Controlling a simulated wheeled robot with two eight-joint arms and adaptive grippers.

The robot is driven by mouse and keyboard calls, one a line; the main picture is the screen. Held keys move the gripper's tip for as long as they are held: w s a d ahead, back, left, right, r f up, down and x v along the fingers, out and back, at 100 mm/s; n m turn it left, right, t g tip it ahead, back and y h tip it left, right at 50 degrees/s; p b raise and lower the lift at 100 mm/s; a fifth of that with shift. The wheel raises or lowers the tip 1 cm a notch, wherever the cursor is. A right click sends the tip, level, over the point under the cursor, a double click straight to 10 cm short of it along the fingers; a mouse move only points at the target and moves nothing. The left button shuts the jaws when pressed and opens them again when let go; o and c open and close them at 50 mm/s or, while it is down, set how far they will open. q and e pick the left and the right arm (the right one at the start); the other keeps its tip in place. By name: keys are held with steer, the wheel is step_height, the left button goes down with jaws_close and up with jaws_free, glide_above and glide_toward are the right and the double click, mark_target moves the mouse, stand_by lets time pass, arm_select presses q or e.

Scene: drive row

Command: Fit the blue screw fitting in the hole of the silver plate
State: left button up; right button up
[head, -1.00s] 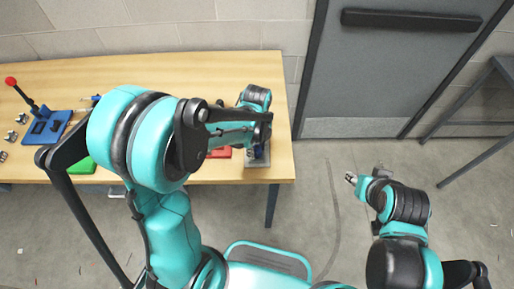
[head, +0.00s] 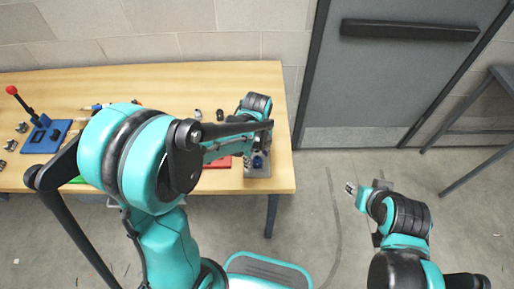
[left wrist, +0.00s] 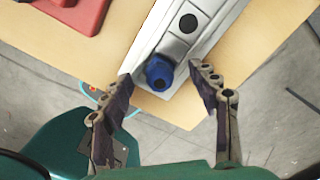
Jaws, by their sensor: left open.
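The silver plate (head: 257,172) lies at the right end of the wooden table; it also shows in the left wrist view (left wrist: 213,14), with a dark round hole (left wrist: 188,23) in it. The blue screw fitting (left wrist: 159,72) is at the plate's near end; its underside is hidden, so I cannot tell whether it sits in a hole. It shows small in the head view (head: 258,161). My left gripper (left wrist: 162,76) is open, with one finger on each side of the fitting and no clear contact. My right gripper (head: 352,189) is away from the table, over the floor; its jaws are too small to judge.
A red block (left wrist: 75,12) lies left of the plate. A blue base with a red-knobbed lever (head: 48,136) stands at the table's left. Small dark parts (head: 220,115) lie behind my left arm. Floor right of the table is clear up to a grey door (head: 400,75).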

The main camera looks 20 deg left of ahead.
arm_select(q)
step_height(320, 180, up, 11)
steer(key=shift+f, duration=0.2)
stand_by(0.5)
steer(key=s+a+r+n+t, duration=0.1)
steer(key=s+n, duration=0.4)
steer(key=n, duration=0.7)
steer(key=s+a+r+n+t, duration=0.1)
steer(key=s+a+n+t, duration=0.2)
steer(key=n, duration=0.8)
steer(key=s+t, duration=0.2)
steer(key=t, duration=0.1)
steer(key=shift+s+a+n, duration=0.2)
steer(key=shift+a+n, duration=0.15)
steer(key=shift+n, duration=0.05)
